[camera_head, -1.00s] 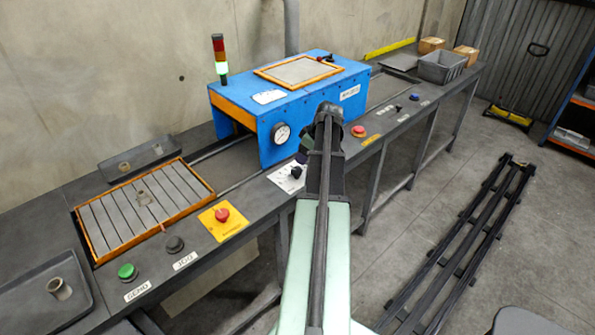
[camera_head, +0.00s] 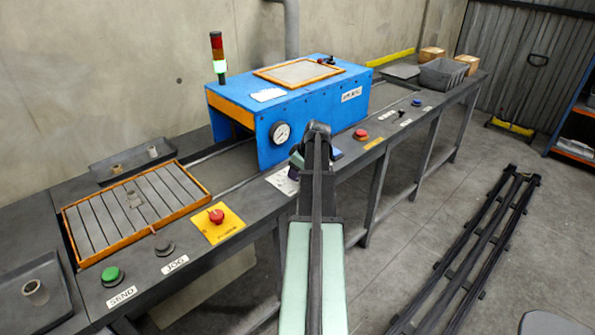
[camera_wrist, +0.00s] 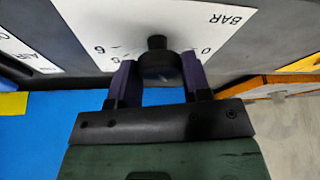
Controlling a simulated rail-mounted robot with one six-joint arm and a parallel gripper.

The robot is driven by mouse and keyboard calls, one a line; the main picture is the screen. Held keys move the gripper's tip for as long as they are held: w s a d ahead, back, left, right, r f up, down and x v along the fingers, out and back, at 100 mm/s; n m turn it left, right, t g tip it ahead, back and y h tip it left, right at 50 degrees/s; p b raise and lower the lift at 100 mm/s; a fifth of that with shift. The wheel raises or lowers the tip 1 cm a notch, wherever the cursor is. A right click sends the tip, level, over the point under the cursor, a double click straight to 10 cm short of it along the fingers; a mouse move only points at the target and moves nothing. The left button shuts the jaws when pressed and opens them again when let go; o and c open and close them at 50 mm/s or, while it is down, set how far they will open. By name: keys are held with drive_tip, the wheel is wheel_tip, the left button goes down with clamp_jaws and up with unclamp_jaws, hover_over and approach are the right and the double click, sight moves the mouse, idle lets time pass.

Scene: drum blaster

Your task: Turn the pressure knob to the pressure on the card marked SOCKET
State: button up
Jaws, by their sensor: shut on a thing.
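The black pressure knob (camera_wrist: 158,66) sits on a white scale plate marked BAR (camera_wrist: 185,14) in the wrist view. The digits 6 and 0 show near it; the pointer's setting cannot be read. My gripper (camera_wrist: 158,80) is shut on the knob, with a purple finger on each side. In the head view my arm hides most of the knob, and part of the white scale plate (camera_head: 281,179) shows beside it. A round gauge (camera_head: 280,133) is on the blue machine's front; its reading is too small to tell. No card legibly marked SOCKET shows.
The blue machine (camera_head: 290,115) stands just behind the knob. A red button on a yellow plate (camera_head: 228,229) is to the left, and another red button (camera_head: 361,134) is to the right. An orange-framed slatted tray (camera_head: 90,255) lies on the bench at left.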

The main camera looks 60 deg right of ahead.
drive_tip(key=shift+m, duration=0.5)
drive_tip(key=m+h, duration=0.1)
drive_tip(key=m, duration=0.2)
drive_tip(key=shift+a+m+h, duration=0.15)
drive_tip(key=shift+m+h, duration=0.25)
drive_tip(key=m+h, duration=0.1)
drive_tip(key=m, duration=0.1)
drive_tip(key=m+g+h, duration=0.1)
drive_tip(key=m, duration=0.2)
drive_tip(key=m+g, duration=0.1)
drive_tip(key=m, duration=0.2)
drive_tip(key=m+g, duration=0.1)
drive_tip(key=m, duration=0.1)
drive_tip(key=shift+w+m+h, duration=0.15)
drive_tip(key=shift+m+h, duration=0.25)
drive_tip(key=m+g, duration=0.2)
drive_tip(key=m, duration=0.2)
drive_tip(key=shift+m, duration=0.3)
drive_tip(key=o, duration=0.9)
